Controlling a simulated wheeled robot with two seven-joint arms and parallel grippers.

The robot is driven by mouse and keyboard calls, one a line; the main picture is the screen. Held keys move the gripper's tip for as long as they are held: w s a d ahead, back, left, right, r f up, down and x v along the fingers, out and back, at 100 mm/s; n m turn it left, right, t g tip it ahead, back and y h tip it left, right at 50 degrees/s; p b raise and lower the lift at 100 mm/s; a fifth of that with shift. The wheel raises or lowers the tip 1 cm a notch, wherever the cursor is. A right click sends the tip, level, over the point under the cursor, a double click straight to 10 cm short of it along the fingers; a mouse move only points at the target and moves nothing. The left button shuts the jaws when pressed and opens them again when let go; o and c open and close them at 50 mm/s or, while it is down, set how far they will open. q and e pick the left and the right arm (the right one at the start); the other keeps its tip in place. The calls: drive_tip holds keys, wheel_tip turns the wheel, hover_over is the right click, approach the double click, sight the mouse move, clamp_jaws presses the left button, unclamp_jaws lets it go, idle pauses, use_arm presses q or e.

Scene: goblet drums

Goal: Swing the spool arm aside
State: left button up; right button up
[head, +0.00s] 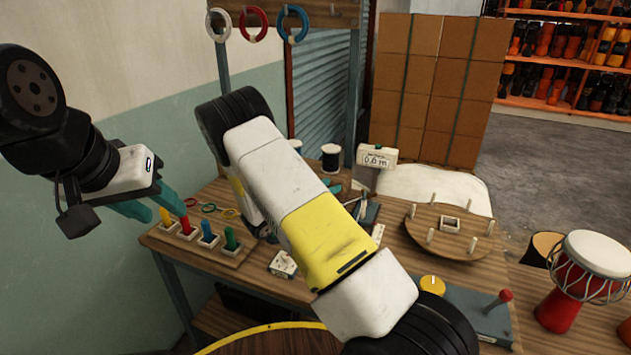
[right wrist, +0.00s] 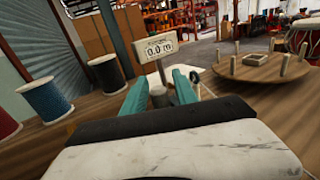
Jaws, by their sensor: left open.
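In the right wrist view a blue spool (right wrist: 46,101), a black spool (right wrist: 106,74) and part of a red spool (right wrist: 6,124) stand left of my right gripper (right wrist: 161,74). Its teal fingers are apart, with a short grey post (right wrist: 158,96) showing between them; I cannot tell whether they touch it. I cannot make out the spool arm clearly. In the head view a black spool (head: 331,158) stands at the bench's back, and my right arm hides part of the bench.
A length counter (head: 376,157) stands just beyond my right gripper. A round pegged board (head: 449,231) lies to the right, with a drum (head: 590,270) beyond. A rack of coloured pegs (head: 205,240) is at the bench's left. Rings (head: 253,24) hang above.

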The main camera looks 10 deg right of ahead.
clamp_jaws()
idle(1.2)
